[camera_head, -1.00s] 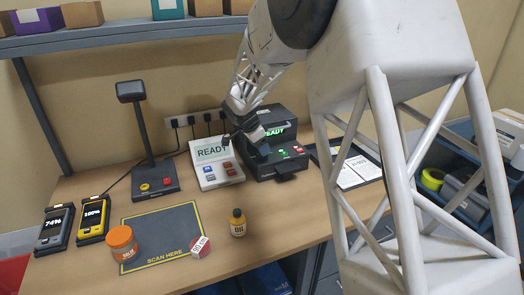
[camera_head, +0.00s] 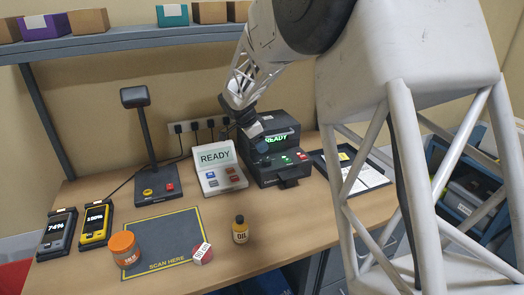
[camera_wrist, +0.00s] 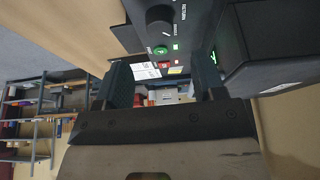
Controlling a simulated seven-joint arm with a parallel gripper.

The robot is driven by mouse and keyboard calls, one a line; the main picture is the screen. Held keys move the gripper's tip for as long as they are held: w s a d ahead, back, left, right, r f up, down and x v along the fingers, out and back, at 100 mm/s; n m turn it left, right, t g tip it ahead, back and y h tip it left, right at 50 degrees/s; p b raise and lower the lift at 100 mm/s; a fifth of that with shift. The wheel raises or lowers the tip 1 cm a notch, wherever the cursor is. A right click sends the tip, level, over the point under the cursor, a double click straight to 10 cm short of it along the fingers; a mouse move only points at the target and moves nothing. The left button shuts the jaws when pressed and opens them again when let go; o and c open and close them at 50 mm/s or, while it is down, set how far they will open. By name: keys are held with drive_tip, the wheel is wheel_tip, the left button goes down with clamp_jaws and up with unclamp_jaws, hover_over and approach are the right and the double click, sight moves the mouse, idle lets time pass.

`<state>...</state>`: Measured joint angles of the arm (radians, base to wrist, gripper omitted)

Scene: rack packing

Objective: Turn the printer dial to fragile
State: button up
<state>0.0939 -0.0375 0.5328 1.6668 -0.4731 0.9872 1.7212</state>
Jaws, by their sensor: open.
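The label printer (camera_head: 292,172) is a dark box with a green READY display at the back of the bench. In the wrist view its front panel shows close up, with a black round dial (camera_wrist: 160,19) near the top. RETURN is printed beside the dial; the other labels are too small to read, and where the dial points is unclear. My gripper (camera_wrist: 163,84) is open, its two dark fingers apart with nothing held between them. The dial lies beyond the fingertips, apart from them.
A READY terminal (camera_head: 215,157) with coloured buttons stands just left of the printer. A clipboard (camera_head: 366,177) lies to the right. A scanner stand (camera_head: 141,135), an orange jar (camera_head: 124,247), an oil bottle (camera_head: 240,230) and a scan mat (camera_head: 180,222) are further left and front.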

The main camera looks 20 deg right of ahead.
sight(267, 159)
drive_tip(key=shift+f, duration=0.1)
idle(0.3)
drive_tip(key=shift+x, duration=3.8)
